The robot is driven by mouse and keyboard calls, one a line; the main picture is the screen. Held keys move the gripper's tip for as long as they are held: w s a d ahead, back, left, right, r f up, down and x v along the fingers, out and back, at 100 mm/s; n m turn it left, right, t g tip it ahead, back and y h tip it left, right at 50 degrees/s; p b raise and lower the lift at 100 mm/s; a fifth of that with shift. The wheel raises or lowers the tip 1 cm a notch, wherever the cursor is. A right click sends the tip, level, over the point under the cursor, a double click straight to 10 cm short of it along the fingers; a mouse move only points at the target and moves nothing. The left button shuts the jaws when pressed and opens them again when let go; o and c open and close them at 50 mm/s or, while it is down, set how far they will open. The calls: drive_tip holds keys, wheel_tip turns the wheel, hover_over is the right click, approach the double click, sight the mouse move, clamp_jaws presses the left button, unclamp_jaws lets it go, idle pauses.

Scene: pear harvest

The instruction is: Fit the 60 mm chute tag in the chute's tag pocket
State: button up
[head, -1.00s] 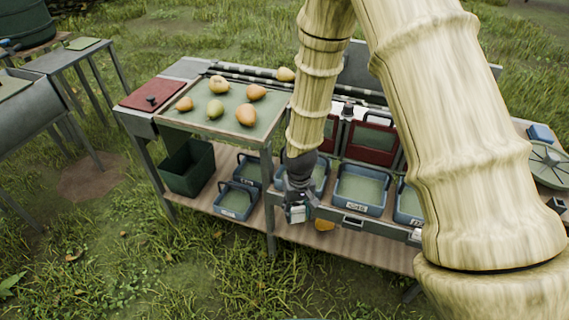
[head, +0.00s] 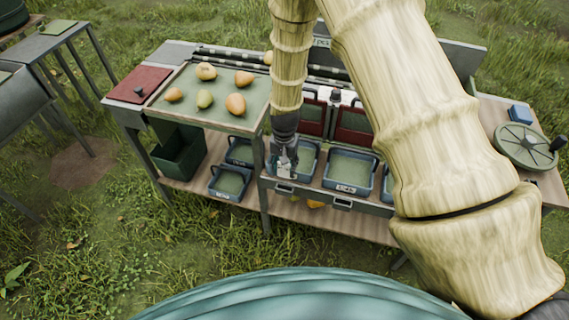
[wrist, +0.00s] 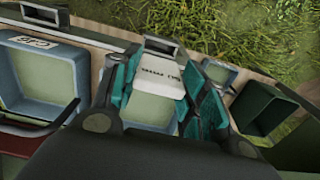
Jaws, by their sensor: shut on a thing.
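My gripper (head: 285,168) is over the front of the left bin on the bench. In the wrist view my gripper's teal fingers (wrist: 163,92) are shut on a white tag (wrist: 160,72) with dark print, which I cannot read clearly. The tag also shows as a small pale patch in the head view (head: 286,172). A dark-framed tag pocket (wrist: 160,46) on the front rail is just beyond the tag's edge; it also shows in the head view (head: 284,188). I cannot tell whether tag and pocket touch. My fingers hide the tag's sides.
A blue bin (head: 350,171) with a label stands to the right, with another pocket (head: 342,204) before it. A smaller bin (head: 230,181) and a dark green crate (head: 180,152) stand at left. Pears lie on the sorting tray (head: 212,121). Grass in front is open.

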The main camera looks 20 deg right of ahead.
sight(284, 172)
drive_tip(key=shift+f+b, duration=1.2)
drive_tip(key=shift+f, duration=1.1)
drive_tip(key=shift+f+b, duration=1)
drive_tip(key=shift+f, duration=1.45)
idle(0.9)
drive_tip(key=o, duration=1)
drive_tip(key=o, duration=0.5)
drive_tip(key=shift+r, duration=0.1)
drive_tip(key=shift+r+p, duration=1.9)
drive_tip(key=shift+r, duration=1)
